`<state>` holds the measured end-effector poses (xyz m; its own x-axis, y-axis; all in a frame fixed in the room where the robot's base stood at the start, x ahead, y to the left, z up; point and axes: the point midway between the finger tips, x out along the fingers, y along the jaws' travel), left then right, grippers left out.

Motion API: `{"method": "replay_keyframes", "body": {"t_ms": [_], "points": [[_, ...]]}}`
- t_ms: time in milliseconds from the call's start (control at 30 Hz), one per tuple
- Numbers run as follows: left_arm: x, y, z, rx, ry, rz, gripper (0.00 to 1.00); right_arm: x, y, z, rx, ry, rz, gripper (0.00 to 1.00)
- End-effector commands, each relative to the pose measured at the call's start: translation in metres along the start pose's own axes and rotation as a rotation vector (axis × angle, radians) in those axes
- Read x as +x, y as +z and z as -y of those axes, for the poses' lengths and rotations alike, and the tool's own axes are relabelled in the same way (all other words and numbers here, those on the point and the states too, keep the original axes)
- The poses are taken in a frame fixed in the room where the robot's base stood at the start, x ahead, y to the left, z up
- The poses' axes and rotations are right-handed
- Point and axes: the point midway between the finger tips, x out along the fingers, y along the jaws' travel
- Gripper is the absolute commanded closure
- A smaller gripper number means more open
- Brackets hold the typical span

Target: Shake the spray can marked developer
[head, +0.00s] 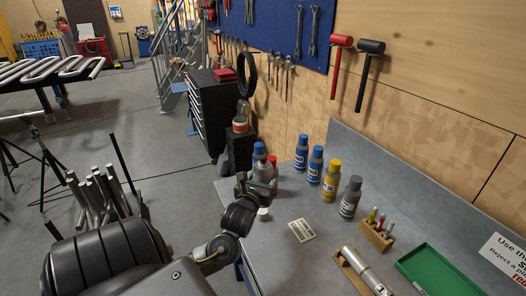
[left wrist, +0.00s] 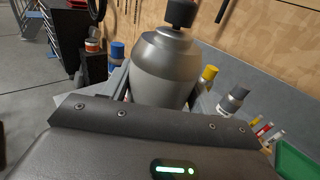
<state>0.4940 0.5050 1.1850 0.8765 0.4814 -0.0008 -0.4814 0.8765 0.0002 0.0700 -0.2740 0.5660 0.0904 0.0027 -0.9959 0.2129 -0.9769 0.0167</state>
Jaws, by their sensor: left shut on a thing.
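My left gripper (head: 262,185) is shut on a grey spray can (left wrist: 165,70) with a dark cap, at the left end of the bench. The left wrist view shows the can's shoulder and cap rising between the fingers; its label is not visible. In the head view the held can (head: 263,172) is partly covered by the gripper. Along the back of the bench stand two blue-capped cans (head: 302,153) (head: 316,166), a yellow can (head: 330,181) and another grey can (head: 349,198). Their label words are too small to read. My right gripper is not in view.
A blue cap (head: 258,148) and a red cap (head: 272,160) show just behind the held can. On the bench lie a card (head: 301,230), a wooden marker rack (head: 376,235), a metal cylinder in a wooden cradle (head: 350,263) and a green tray (head: 408,263). Hammers hang above.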

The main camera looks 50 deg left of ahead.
Motion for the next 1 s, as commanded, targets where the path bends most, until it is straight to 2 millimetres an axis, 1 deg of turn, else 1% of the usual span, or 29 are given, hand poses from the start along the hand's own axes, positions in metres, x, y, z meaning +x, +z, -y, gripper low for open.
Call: {"method": "replay_keyframes", "body": {"t_ms": [33,100,200,267,367,400,500,600,667,767,867,900,933,1000], "points": [[0.001,0.015,0.0,-0.004,0.0,0.007,0.76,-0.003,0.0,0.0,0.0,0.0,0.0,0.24],[0.0,0.025,0.0,-0.004,0.0,0.006,0.76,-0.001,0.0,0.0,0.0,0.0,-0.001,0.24],[0.0,0.03,0.0,-0.002,0.0,0.002,0.76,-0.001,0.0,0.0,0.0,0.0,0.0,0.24],[0.0,0.029,0.0,-0.001,0.0,0.001,0.76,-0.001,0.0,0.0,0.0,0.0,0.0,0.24],[0.0,0.013,0.0,0.0,0.001,-0.001,0.76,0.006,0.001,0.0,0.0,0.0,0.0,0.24],[0.0,0.003,0.0,0.0,0.001,-0.002,0.76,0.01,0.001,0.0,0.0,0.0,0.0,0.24],[0.0,-0.017,0.0,0.0,0.001,-0.001,0.76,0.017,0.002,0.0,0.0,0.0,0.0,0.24],[0.0,-0.026,0.0,-0.001,0.0,0.001,0.76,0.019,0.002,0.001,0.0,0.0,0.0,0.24],[0.0,-0.026,0.0,-0.001,0.0,0.003,0.76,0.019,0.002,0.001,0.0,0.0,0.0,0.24],[0.0,-0.018,0.0,-0.002,0.0,0.004,0.76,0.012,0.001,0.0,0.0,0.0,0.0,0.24],[0.0,0.008,0.0,-0.002,0.0,0.004,0.76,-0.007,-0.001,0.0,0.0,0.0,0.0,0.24],[0.0,0.015,0.0,-0.002,-0.001,0.005,0.76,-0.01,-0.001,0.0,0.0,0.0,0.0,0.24],[0.0,0.015,0.0,-0.004,-0.001,0.007,0.76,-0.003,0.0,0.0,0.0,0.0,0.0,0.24],[0.0,0.025,0.0,-0.003,0.0,0.006,0.76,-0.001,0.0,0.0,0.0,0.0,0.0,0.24]]}}
